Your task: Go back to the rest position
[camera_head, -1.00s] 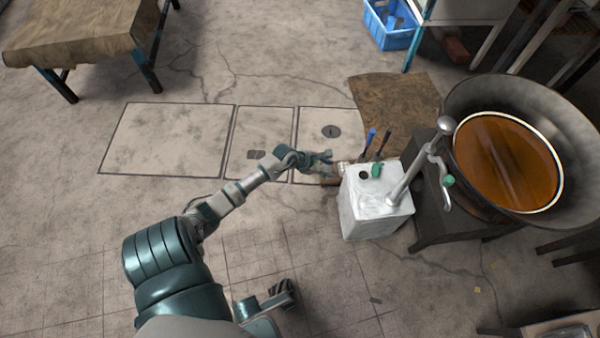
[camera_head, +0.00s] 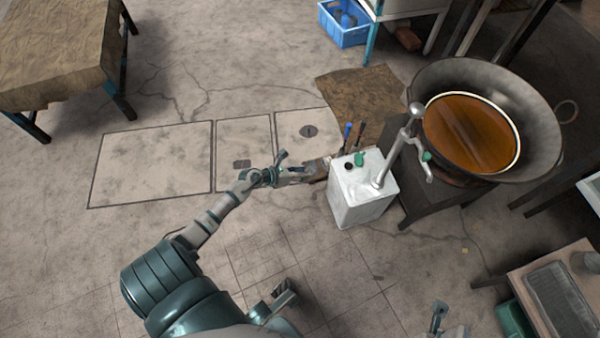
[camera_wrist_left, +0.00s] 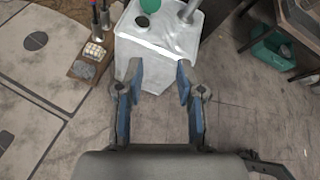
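My left gripper (camera_head: 288,168) is in the middle of the head view, to the left of a white canister (camera_head: 362,200). In the left wrist view the left gripper (camera_wrist_left: 160,88) has its two blue-edged fingers apart with nothing between them. The same canister (camera_wrist_left: 160,40) stands in front of the fingertips there; I cannot tell if they touch it. Grey and teal parts at the bottom right edge of the head view are perhaps my right arm, but its fingers cannot be made out.
A large pan (camera_head: 540,115) of brown liquid sits on a dark stand right of the canister. A worn wooden table (camera_head: 60,50) stands at top left, a blue crate (camera_head: 345,38) at the top. The floor at left is clear.

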